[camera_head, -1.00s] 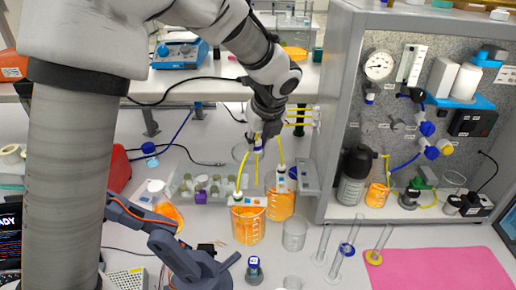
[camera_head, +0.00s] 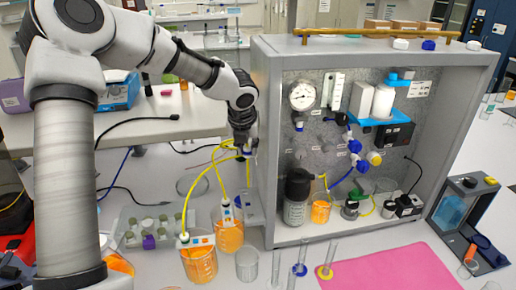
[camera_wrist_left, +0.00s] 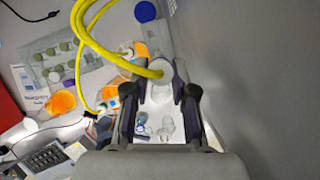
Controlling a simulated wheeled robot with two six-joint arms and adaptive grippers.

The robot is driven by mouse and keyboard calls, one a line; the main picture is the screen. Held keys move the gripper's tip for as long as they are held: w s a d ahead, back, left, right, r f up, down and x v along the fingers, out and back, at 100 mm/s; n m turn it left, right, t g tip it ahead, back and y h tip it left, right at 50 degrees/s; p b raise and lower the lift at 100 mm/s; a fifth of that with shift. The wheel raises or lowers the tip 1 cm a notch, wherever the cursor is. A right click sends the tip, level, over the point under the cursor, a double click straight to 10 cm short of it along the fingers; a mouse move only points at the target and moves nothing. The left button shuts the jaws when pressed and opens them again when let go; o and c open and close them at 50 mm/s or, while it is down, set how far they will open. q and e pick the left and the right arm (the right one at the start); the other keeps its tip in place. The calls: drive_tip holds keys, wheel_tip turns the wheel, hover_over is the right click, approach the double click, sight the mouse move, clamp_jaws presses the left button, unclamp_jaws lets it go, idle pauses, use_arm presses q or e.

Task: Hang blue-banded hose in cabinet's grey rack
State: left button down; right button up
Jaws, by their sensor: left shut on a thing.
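My left gripper (camera_head: 245,148) is beside the left outer wall of the grey cabinet (camera_head: 258,75). It is shut on the upper end of a yellow hose (camera_head: 205,172). A small blue spot, likely the hose's blue band, shows at the jaws in the head view. In the wrist view, a pale round hose end (camera_wrist_left: 161,72) sits between the fingers (camera_wrist_left: 160,95), with yellow hose curving up and left. A second yellow hose (camera_head: 219,180) rises close by from the rear orange beaker. The grey rack cannot be made out, likely hidden behind the gripper. My right gripper is out of view.
Two beakers of orange liquid, a front one (camera_head: 200,264) and a rear one (camera_head: 229,237), stand below the gripper. An empty beaker (camera_head: 247,264) and several slim cylinders stand near the cabinet's front. A vial tray (camera_head: 150,229) lies left. A pink mat (camera_head: 390,270) lies in front.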

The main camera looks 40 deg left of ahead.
use_arm(q)
drive_tip(key=shift+s+f, duration=0.35)
drive_tip(key=shift+f, duration=0.45)
wheel_tip(320, 180, down, 4)
drive_tip(key=shift+w+r+b, duration=0.1)
drive_tip(key=shift+r+b, duration=0.05)
drive_tip(key=shift+b, duration=1)
